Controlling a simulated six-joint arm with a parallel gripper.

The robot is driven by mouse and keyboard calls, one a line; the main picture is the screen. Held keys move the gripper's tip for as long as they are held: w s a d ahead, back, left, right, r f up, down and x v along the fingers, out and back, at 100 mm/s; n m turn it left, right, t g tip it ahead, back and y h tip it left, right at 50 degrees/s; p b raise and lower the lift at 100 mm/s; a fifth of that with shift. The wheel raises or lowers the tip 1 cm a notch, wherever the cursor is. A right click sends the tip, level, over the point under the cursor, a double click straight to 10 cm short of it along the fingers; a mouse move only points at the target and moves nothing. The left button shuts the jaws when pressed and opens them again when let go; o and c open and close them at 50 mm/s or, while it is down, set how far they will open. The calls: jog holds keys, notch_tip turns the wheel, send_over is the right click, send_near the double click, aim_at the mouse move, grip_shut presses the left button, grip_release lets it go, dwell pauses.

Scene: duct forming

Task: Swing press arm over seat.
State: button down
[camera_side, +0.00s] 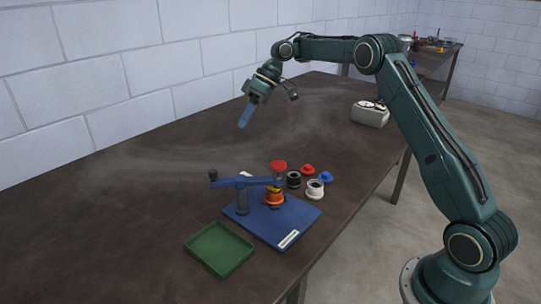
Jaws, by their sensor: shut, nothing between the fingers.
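The blue press arm (256,182) is mounted on a post on the blue base plate (298,213). It lies level, with a dark knob (213,174) at its left end and a red cap (279,166) at its right end. The right end is above the orange seat (274,199), with a yellow part between them. Whether they touch is hard to tell. My gripper (244,117) is shut and empty, tilted downward, high above the table and behind the press. It is apart from the press arm.
A green tray (220,248) lies in front of the base plate. Dark, white, red and blue small parts (315,188) stand right of the press. A light grey case (370,115) is further back. The table's left side (90,220) is clear, with a block wall behind.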

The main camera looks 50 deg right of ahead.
aim_at(215, 170)
jog(key=shift+a+f, duration=0.15)
jog(key=a+f, duration=0.8)
jog(key=a, duration=0.1)
dwell(0.6)
jog(key=shift+a, duration=0.15)
jog(key=shift+s+a+n+g, duration=0.15)
jog(key=shift+a+n+g, duration=0.4)
jog(key=shift+n, duration=0.35)
jog(key=shift+s+a, duration=0.3)
jog(key=shift+a, duration=0.15)
jog(key=shift+d+r, duration=0.1)
